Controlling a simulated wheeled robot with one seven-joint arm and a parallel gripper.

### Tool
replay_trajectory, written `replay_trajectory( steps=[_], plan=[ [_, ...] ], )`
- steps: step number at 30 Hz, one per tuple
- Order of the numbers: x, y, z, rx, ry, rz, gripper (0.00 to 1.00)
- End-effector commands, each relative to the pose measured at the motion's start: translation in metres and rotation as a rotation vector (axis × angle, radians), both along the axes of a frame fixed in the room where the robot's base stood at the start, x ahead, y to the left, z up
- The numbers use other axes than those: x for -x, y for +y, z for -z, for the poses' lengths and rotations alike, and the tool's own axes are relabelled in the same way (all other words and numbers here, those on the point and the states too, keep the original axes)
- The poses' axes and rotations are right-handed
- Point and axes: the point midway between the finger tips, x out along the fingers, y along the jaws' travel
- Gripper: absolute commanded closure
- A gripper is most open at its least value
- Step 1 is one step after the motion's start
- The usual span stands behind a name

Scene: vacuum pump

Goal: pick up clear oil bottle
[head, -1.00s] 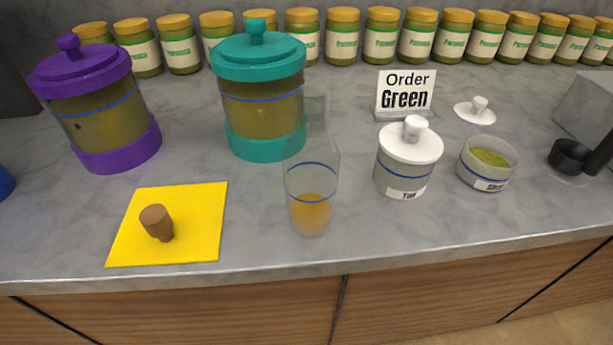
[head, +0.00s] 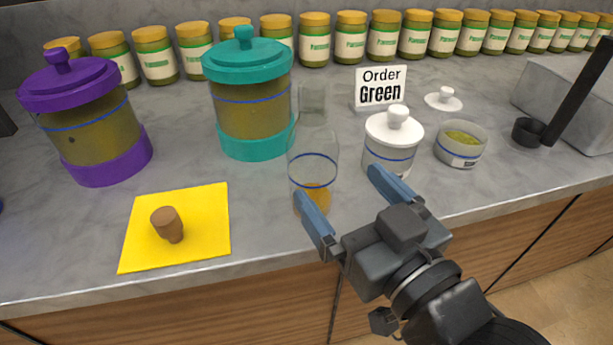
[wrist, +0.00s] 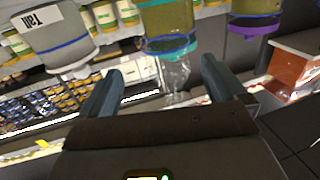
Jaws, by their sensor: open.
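The clear oil bottle (head: 314,160) stands upright on the grey counter, with a blue ring and amber oil in its bottom. It also shows in the wrist view (wrist: 175,76), between the fingers and farther off. My gripper (head: 347,202) is open and empty in front of the bottle, to its lower right in the head view. The left finger overlaps the bottle's base in the picture; I cannot tell whether they touch. The open fingers also show in the wrist view (wrist: 158,82). A brown cork stopper (head: 167,224) lies on a yellow mat (head: 210,245).
A teal-lidded jar (head: 252,105) stands behind left of the bottle, a purple-lidded jar (head: 85,120) farther left. A white-lidded jar (head: 391,145) and an open bowl (head: 461,146) are to the right. An "Order Green" sign (head: 380,87) and a row of jars (head: 313,42) stand behind.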

Motion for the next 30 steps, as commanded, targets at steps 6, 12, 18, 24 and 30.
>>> replay_trajectory(
  steps=[6,12,18,24,30],
  plan=[
    [-0.012,0.015,-0.013,0.003,-0.015,-0.029,0.02],
    [-0.03,0.025,-0.013,0.001,-0.014,-0.029,0.02],
    [-0.052,0.036,-0.01,0.002,-0.014,-0.029,0.02],
    [-0.072,0.048,-0.008,0.002,-0.014,-0.029,0.02],
    [-0.075,0.049,-0.008,0.002,-0.014,-0.028,0.02]
  ],
)
